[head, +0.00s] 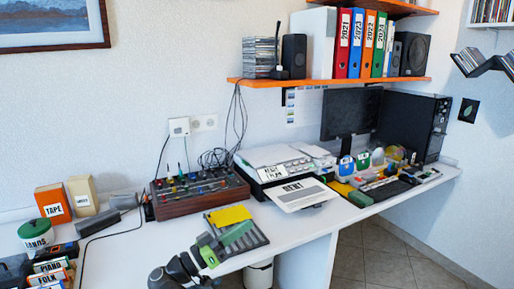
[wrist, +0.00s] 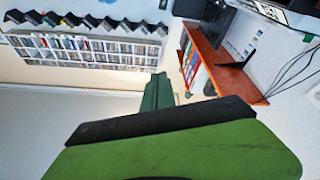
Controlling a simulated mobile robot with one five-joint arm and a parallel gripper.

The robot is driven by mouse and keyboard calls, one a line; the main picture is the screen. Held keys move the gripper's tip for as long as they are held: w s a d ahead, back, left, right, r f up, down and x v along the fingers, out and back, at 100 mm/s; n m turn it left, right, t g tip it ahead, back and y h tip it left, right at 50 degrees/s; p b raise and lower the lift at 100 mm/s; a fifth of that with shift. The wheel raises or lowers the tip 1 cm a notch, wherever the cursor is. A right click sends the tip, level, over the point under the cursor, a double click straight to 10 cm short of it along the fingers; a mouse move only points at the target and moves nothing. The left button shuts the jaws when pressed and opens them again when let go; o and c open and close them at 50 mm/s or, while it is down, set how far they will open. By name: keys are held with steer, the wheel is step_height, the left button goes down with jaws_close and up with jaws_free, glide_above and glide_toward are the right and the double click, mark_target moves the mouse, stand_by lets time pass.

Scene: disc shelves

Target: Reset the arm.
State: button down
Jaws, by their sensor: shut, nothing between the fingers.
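My gripper (head: 236,233) has green fingers and shows at the bottom middle of the head view. It is in front of a dark slotted tray on the desk, and nothing shows between its fingers. In the wrist view my gripper (wrist: 160,98) fills the lower middle, with a large green finger with a dark edge strip in front and a dark green finger behind it. The fingers are shut and empty. My dark grey arm parts show at the bottom edge of the head view.
The white desk (head: 120,245) holds a mixer (head: 200,192), a printer (head: 275,165) and labelled disc dividers (head: 52,268). An orange shelf (head: 335,81) with binders hangs above. The wrist view shows a wall rack of discs (wrist: 85,52). Space above the front desk edge looks free.

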steer(key=w+d+f+m+g+h, duration=0.1)
steer(key=w+d+g, duration=0.1)
steer(key=d, duration=0.5)
steer(key=w+d+f+m+g, duration=0.1)
steer(key=d+g, duration=0.1)
steer(key=d, duration=0.4)
steer(key=s+d+f+g+y, duration=0.1)
steer(key=d+f+g+y, duration=0.25)
steer(key=d+f, duration=0.6)
steer(key=s+d+f+g+y, duration=0.2)
steer(key=d+f+g+y, duration=0.3)
steer(key=d, duration=0.7)
steer(key=s+a+f+n+y, duration=0.25)
steer(key=f+y, duration=0.35)
steer(key=f, duration=0.6)
steer(key=a+f+n+y, duration=0.3)
steer(key=a+n+y, duration=0.2)
steer(key=a, duration=0.5)
step_height(320, 180, up, 25)
steer(key=a+n+t+p, duration=0.1)
steer(key=p, duration=2.4)
steer(key=shift+s+n, duration=0.2)
steer(key=shift+n, duration=0.15)
